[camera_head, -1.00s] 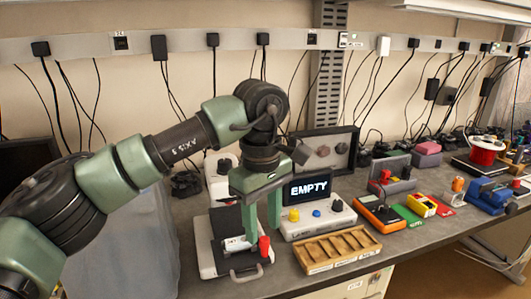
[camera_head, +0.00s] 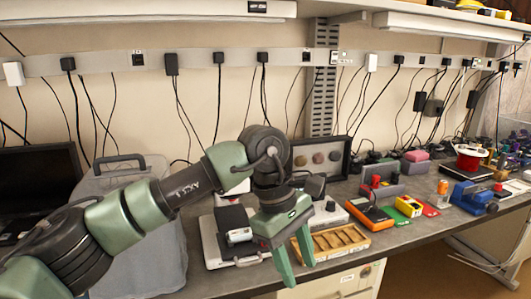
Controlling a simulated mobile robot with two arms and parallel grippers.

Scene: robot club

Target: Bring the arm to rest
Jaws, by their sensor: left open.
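My left arm comes in from the left, and its green gripper (camera_head: 294,263) points down near the bench's front edge. The two fingers are apart, with nothing between them. The gripper is just left of the wooden tray (camera_head: 338,242) and covers part of it. A white device with a black panel (camera_head: 231,217) stands left of the gripper, with a small white cylinder (camera_head: 238,236) on it. The white console behind the gripper (camera_head: 329,217) is mostly hidden, and its screen cannot be seen. My right gripper is not in view.
A multimeter-like orange device (camera_head: 371,214), a yellow box (camera_head: 408,206), a blue vise-like tool (camera_head: 471,198) and a red spool (camera_head: 468,157) stand to the right on the bench. A grey case (camera_head: 125,200) is behind my arm. Cables hang along the wall.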

